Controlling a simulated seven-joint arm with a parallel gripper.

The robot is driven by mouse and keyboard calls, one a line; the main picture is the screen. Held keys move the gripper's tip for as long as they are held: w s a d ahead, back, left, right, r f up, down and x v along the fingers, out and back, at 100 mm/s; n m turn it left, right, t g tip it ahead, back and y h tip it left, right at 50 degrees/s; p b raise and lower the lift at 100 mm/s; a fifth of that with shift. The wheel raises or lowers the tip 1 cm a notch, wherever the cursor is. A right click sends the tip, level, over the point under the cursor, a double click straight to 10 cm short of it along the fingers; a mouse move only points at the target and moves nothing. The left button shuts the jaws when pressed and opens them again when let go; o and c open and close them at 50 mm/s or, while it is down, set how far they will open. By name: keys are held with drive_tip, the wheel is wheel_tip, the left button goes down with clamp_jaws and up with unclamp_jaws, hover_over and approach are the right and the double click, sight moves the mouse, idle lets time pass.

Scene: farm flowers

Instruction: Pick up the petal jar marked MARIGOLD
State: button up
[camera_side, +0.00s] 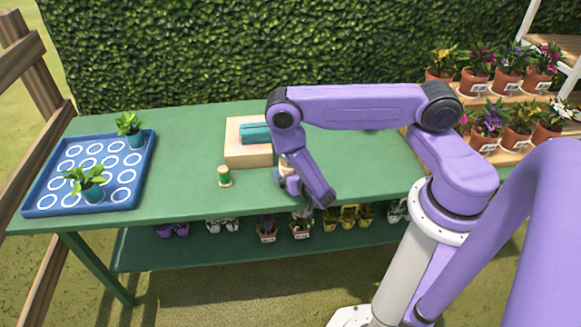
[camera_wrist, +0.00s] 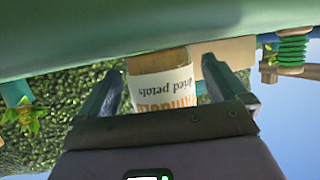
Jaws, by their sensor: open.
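A petal jar (camera_wrist: 162,88) with a white label stands between my fingers in the wrist view, upside down in that picture. The label reads "dried petals" with large orange letters that look like the end of MARIGOLD; the rest is hidden by my gripper's body. In the side view the jar (camera_side: 287,167) is mostly covered by my wrist, near the front of the green table. My gripper (camera_wrist: 162,70) is open, one finger on each side of the jar. I cannot tell whether either finger touches it. In the side view my gripper (camera_side: 288,178) points down there.
A wooden block (camera_side: 248,156) with a teal object (camera_side: 255,133) on it sits close behind and left of the jar. A green spool (camera_side: 224,176) stands to the left. A blue tray (camera_side: 128,196) with two potted plants is at the far left. The table between spool and tray is clear.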

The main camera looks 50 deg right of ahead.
drive_tip(key=shift+w+d+f, duration=0.25)
drive_tip(key=shift+w, duration=0.3)
drive_tip(key=c, duration=1.2)
drive_tip(key=shift+r, duration=0.1)
